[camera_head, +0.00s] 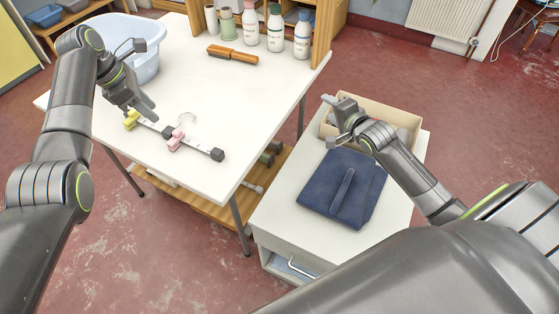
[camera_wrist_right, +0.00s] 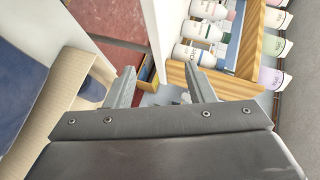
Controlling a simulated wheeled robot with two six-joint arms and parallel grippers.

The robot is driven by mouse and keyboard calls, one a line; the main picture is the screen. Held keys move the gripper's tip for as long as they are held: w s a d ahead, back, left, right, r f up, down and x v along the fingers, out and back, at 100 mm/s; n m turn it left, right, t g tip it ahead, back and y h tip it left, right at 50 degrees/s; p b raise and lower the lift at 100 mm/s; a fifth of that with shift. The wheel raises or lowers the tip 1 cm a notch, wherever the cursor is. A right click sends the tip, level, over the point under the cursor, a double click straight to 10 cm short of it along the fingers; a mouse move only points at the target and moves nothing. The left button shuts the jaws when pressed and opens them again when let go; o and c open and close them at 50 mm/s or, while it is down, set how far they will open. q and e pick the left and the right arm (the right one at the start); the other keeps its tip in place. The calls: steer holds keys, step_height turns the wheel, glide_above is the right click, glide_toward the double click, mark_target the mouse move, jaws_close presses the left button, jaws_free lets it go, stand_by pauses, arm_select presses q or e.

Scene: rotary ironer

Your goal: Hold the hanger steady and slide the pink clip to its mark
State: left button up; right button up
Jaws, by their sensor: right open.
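The hanger (camera_head: 195,147) lies on the white table, a pale bar with a dark right end and a hook at its far side. The pink clip (camera_head: 175,144) sits on the bar near the middle, just right of a dark block. A yellow clip (camera_head: 131,120) is near the left end. My left gripper (camera_head: 147,114) is over the bar's left part, between the yellow clip and the pink clip; its finger gap is not clear. My right gripper (camera_head: 337,119) is open and empty near the cardboard box, well right of the hanger; its fingers also show in the right wrist view (camera_wrist_right: 164,92). The mark cannot be made out.
A folded navy cloth (camera_head: 343,187) and a cardboard box (camera_head: 382,107) are on the lower white cabinet (camera_head: 278,222). The table right of the hanger is clear.

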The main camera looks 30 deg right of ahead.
steer(key=a+r+m+y, duration=0.2)
steer(key=a+r, duration=0.4)
steer(key=a, duration=0.2)
steer(key=m+g+y, duration=0.3)
steer(key=m+y, duration=0.3)
steer(key=m, duration=0.5)
glide_toward(222, 155)
steer(key=x, duration=0.9)
steer(key=shift+w+a+f, duration=0.15)
steer(key=shift+w+f, duration=0.05)
steer(key=shift+w, duration=0.1)
jaws_close()
